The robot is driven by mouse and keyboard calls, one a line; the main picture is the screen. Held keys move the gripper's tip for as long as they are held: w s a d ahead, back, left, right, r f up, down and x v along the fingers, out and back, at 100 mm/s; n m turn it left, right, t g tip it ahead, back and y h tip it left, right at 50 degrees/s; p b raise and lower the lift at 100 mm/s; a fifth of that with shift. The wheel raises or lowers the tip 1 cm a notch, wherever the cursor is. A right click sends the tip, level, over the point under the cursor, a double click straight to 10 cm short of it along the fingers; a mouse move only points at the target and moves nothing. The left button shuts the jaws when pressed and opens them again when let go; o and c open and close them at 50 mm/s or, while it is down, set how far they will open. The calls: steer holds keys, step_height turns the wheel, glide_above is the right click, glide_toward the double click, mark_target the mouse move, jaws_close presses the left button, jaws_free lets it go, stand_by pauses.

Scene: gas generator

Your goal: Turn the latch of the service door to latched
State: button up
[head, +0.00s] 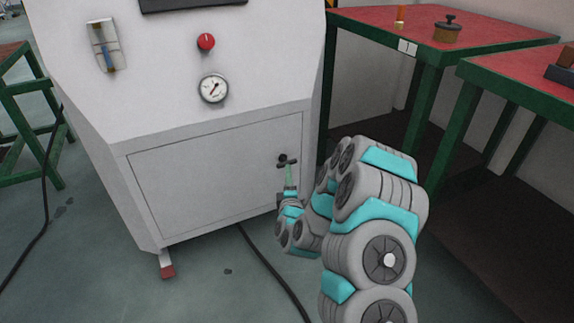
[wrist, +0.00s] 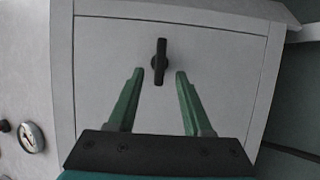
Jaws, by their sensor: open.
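The service door (head: 215,190) is a pale panel low on the white cabinet and looks flush with it; it also fills much of the wrist view (wrist: 105,45). Its latch (head: 284,160) is a small dark handle near the door's right edge. In the wrist view the latch (wrist: 160,62) is a dark bar on a round hub, upright in that picture; in the head view it looks roughly level. My gripper (head: 290,178) is just below the latch in the head view. In the wrist view its green fingers (wrist: 160,74) are open, one each side of the latch's lower end, without visible contact.
A gauge (head: 213,88) and a red knob (head: 206,42) sit above the door. Red-topped tables with green legs (head: 490,36) stand to the right. A green stand (head: 28,125) is at the left. A dark cable (head: 268,265) runs along the floor.

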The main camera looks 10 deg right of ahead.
mark_target(287, 162)
steer(key=shift+w+d, duration=0.25)
steer(key=shift+w, duration=1.55)
steer(key=shift+w+d, duration=0.2)
steer(key=shift+w, duration=1.55)
steer(key=shift+c, duration=0.2)
jaws_close()
